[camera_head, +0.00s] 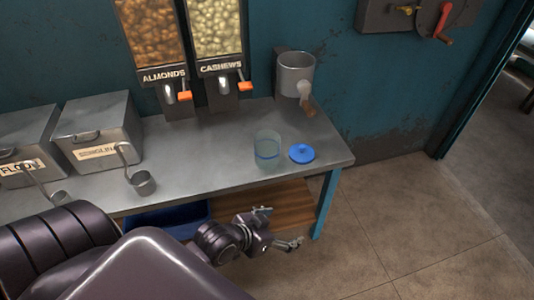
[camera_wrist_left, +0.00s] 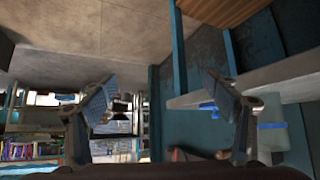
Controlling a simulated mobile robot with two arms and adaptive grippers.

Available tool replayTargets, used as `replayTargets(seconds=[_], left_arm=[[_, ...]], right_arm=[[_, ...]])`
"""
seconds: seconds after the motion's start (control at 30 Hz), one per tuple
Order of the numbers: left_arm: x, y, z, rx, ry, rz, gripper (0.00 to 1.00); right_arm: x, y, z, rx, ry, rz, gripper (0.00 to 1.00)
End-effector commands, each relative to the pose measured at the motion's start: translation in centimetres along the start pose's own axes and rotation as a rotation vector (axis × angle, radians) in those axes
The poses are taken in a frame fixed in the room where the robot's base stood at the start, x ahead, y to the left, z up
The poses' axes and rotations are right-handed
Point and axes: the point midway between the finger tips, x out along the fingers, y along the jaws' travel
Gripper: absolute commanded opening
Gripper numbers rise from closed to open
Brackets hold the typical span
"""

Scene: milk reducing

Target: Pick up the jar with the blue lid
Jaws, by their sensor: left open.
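A clear jar (camera_head: 267,150) with a blue band stands upright near the front right of the metal counter in the head view. A round blue lid (camera_head: 301,153) lies on the counter just right of the jar, apart from it. My left gripper (camera_head: 280,227) is open and empty, in front of the counter's front edge and nearer to me than the jar. In the left wrist view the open fingers (camera_wrist_left: 160,95) have nothing between them. What looks like the jar (camera_wrist_left: 272,128) shows at the right there, partly behind a finger. My right gripper is not in view.
The metal counter (camera_head: 205,165) holds a semolina bin (camera_head: 98,130), a flour bin and metal scoops at left. Almond and cashew dispensers (camera_head: 218,50) and a metal grinder (camera_head: 295,75) stand behind. A wooden shelf (camera_head: 285,200) and blue bin are below. Floor at right is clear.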

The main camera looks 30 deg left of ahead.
Motion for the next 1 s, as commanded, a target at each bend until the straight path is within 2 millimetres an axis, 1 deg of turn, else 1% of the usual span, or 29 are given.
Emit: replayTargets(seconds=[0.1, 0.17, 0.23, 0.3, 0.4, 0.5, 0.6, 0.7, 1.0], left_arm=[[1.4, -2.6, -2.6, -0.011, 0.149, -0.019, 0.81], [1.9, -4.4, -4.1, -0.023, 0.238, -0.038, 0.81], [2.0, -6.8, -5.8, -0.038, 0.342, -0.072, 0.81], [1.8, -9.4, -7.2, -0.052, 0.439, -0.112, 0.81], [1.0, -12.8, -8.8, -0.070, 0.556, -0.173, 0.81], [-0.1, -15.5, -9.8, -0.083, 0.643, -0.227, 0.81], [-0.8, -17.3, -10.4, -0.089, 0.698, -0.264, 0.81], [-1.1, -18.1, -10.9, -0.093, 0.725, -0.282, 0.81], [0.6, -19.1, -12.7, -0.094, 0.731, -0.285, 0.81]], right_arm=[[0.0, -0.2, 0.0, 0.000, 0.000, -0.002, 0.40], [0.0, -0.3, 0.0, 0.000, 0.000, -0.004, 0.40], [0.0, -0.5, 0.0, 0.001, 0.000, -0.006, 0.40], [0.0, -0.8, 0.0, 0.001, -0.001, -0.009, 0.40], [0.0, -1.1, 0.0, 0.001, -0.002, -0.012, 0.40], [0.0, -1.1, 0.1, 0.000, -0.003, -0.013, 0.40], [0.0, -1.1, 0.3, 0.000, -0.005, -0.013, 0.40], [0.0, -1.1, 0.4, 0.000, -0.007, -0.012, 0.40], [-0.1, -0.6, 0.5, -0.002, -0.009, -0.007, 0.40]])
